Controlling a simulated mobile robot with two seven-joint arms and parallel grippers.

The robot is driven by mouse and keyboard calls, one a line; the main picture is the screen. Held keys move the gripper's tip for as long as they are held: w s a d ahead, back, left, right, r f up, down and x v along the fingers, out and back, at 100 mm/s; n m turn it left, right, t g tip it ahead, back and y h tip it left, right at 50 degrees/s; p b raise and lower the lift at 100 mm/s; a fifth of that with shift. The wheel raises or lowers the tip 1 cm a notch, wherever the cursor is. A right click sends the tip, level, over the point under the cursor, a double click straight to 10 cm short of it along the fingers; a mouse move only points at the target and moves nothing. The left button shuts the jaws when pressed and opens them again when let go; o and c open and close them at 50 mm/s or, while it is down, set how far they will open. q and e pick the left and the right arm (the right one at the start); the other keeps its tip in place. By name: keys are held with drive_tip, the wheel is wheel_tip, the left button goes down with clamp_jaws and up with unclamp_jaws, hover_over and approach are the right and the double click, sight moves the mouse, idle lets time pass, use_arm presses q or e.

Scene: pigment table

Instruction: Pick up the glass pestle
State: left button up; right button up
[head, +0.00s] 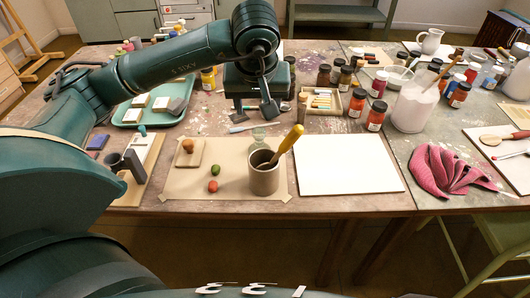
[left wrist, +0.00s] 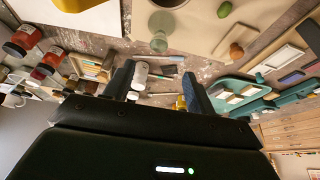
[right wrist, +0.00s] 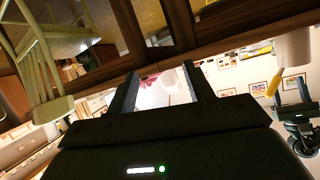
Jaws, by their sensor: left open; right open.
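A pale green, see-through glass piece, which looks like the glass pestle (head: 259,134), stands on the table behind the grey-brown cup (head: 264,180), which partly hides it. It also shows at the top of the left wrist view (left wrist: 159,28). My left gripper (head: 255,108) is open, above the table and just behind the glass piece, with nothing held. In the left wrist view its fingers (left wrist: 157,85) stand apart. My right gripper (right wrist: 162,88) is open and empty in the right wrist view, with the table edge and a chair beyond it. It does not show in the head view.
The cup holds a yellow-handled tool (head: 290,140). A red (head: 213,186) and a green (head: 215,170) small object lie on the brown sheet (head: 235,190). A white board (head: 345,165) lies right. Several jars, a white jug (head: 413,105) and a pink cloth (head: 450,170) stand or lie farther right.

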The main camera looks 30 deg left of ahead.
sight(259, 130)
use_arm(q)
drive_tip(key=x, duration=0.7)
drive_tip(key=shift+f, duration=0.2)
drive_tip(key=shift+w+x, duration=0.2)
drive_tip(key=shift+x, duration=2.8)
drive_tip(key=shift+c, duration=0.2)
drive_tip(key=shift+r, duration=0.1)
drive_tip(key=c, duration=1.2)
